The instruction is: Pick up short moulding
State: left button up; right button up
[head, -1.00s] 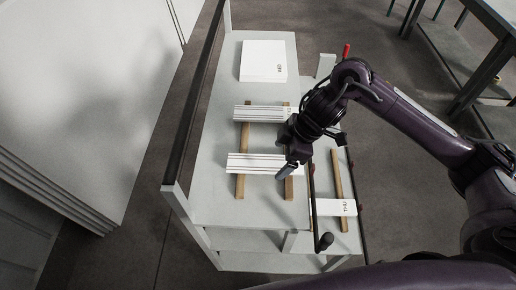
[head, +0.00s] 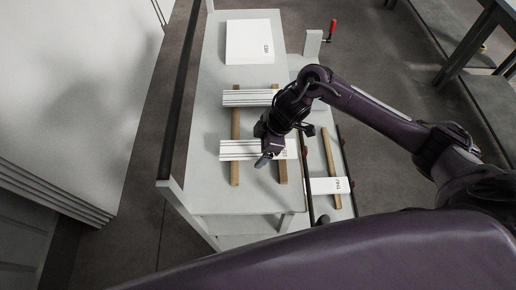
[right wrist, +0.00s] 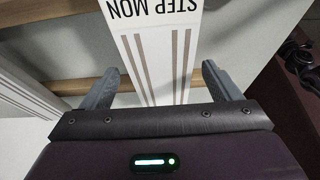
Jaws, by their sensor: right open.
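White grooved mouldings lie in two groups across wooden strips on the light table. The nearer moulding group (head: 237,150) is by my right gripper (head: 265,158), and the farther moulding group (head: 247,97) lies behind it. In the right wrist view, a white moulding (right wrist: 155,45) with grooves and upside-down lettering "STEP MON" runs between the fingers of my right gripper (right wrist: 158,75). The fingers are open, one on each side, with gaps to it. My right gripper and arm hide part of the near group in the head view. My left gripper is not in view.
A white labelled piece (head: 328,186) lies across another wooden strip (head: 331,160) at the right. A red-handled clamp (head: 332,29) is at the far right. Bare table (head: 210,194) shows in front.

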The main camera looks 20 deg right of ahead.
jog(key=shift+c, duration=1.2)
jog(key=c, duration=0.7)
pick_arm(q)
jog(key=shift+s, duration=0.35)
pick_arm(e)
jog(key=shift+r, duration=0.1)
jog(key=c, duration=0.4)
jog(key=shift+r, duration=0.55)
notch_tip(320, 180, up, 5)
jog(key=shift+w+f+b, duration=0.1)
jog(key=shift+b, duration=0.3)
pick_arm(q)
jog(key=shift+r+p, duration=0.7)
jog(key=shift+p, duration=0.45)
pick_arm(e)
notch_tip(320, 180, up, 14)
jog(key=shift+r, duration=0.1)
